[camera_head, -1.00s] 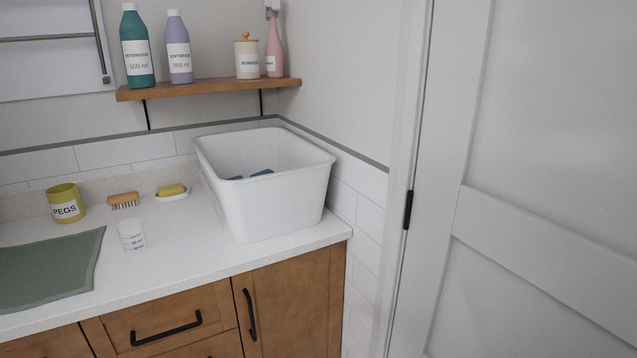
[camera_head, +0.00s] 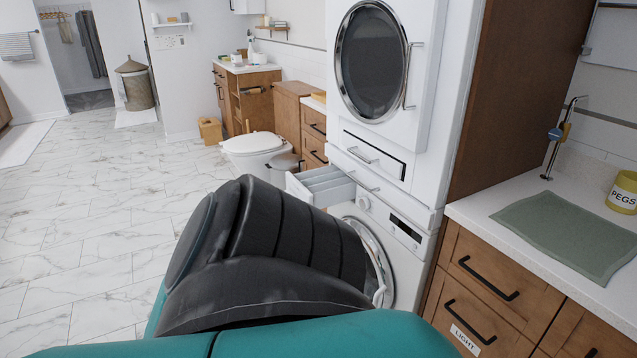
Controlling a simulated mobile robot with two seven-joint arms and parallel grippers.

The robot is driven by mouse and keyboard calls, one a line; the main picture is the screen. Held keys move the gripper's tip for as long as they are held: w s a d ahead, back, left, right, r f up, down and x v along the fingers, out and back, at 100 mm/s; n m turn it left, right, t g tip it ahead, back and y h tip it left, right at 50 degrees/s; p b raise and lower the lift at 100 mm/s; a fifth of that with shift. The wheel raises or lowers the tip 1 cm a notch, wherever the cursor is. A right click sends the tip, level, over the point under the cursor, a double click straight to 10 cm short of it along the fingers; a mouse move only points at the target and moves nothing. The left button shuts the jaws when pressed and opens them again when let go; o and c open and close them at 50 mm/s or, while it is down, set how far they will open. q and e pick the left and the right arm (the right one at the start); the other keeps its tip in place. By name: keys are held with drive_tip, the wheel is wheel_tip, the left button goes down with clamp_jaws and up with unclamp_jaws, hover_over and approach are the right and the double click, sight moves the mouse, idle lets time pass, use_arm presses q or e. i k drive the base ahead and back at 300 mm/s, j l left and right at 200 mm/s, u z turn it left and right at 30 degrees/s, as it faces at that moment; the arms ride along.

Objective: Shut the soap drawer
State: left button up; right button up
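The soap drawer (camera_head: 322,186) is a white, divided drawer at the top left of the lower white washing machine (camera_head: 405,238). It is pulled out and sticks out to the left, above the round washer door. My own arm, dark grey and teal, fills the lower middle and hides part of the washer door. Neither gripper shows in the head view.
A dryer (camera_head: 376,62) with a round dark door is stacked above the washer. A toilet (camera_head: 252,146) stands behind the drawer. Wooden cabinets (camera_head: 490,290) and a countertop with a green mat (camera_head: 566,232) are at the right. The marble floor at left is open.

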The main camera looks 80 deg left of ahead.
sight(321, 188)
drive_tip(key=u, duration=2.75)
drive_tip(key=i+j+z, duration=0.45)
drive_tip(key=i+j, duration=0.15)
drive_tip(key=i, duration=0.35)
drive_tip(key=i+j+z, duration=0.4)
drive_tip(key=i+j, duration=0.5)
